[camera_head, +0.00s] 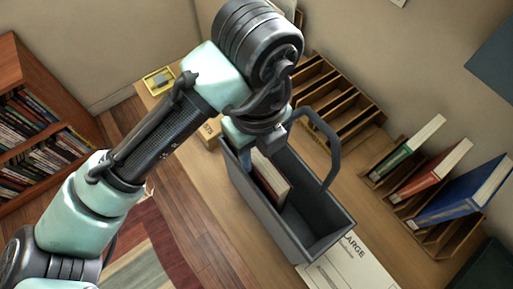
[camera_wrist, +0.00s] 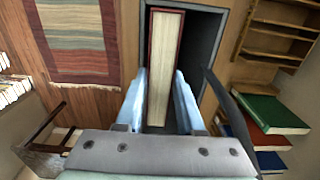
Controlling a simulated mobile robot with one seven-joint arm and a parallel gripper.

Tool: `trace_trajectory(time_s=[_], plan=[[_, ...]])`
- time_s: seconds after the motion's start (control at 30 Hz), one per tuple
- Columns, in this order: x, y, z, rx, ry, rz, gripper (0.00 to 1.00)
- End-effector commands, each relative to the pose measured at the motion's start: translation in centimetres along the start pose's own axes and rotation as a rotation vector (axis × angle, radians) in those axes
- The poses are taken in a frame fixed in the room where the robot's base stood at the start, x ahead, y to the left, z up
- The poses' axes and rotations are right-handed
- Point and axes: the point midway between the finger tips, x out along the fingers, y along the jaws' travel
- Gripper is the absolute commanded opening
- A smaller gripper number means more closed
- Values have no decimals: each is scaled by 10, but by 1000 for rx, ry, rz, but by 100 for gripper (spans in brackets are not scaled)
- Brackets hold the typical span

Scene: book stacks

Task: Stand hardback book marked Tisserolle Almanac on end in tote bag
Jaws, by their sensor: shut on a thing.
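The grey tote bag (camera_head: 330,238) stands open on the wooden table, its handle arching over the right side. A dark red hardback book (camera_head: 272,183) with cream pages is upright inside it, toward the far end; no title is readable. In the wrist view the book (camera_wrist: 165,60) stands between my two pale blue fingers, inside the tote's dark walls (camera_wrist: 207,40). My gripper (camera_wrist: 161,74) is shut on the book. In the head view the far tote wall and my wrist partly hide my fingers. Whether the book touches the tote's floor cannot be told.
A wooden slotted rack (camera_head: 345,105) stands behind the tote. Green (camera_head: 405,150), red (camera_head: 432,172) and blue (camera_head: 465,195) books stand in holders at right. A sheet marked LARGE (camera_head: 355,265) lies beside the tote. A yellow tray (camera_head: 159,81) sits at the table's far end.

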Motion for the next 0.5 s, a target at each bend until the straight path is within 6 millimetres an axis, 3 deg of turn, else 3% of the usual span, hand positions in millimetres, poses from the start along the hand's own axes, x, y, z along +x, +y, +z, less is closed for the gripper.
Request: trace_trajectory(time_s=[0.3, 0.33, 0.5], plan=[[-1, 0, 0, 0, -1, -1, 0], [-1, 0, 0, 0, -1, -1, 41], [-1, 0, 0, 0, -1, -1, 71]])
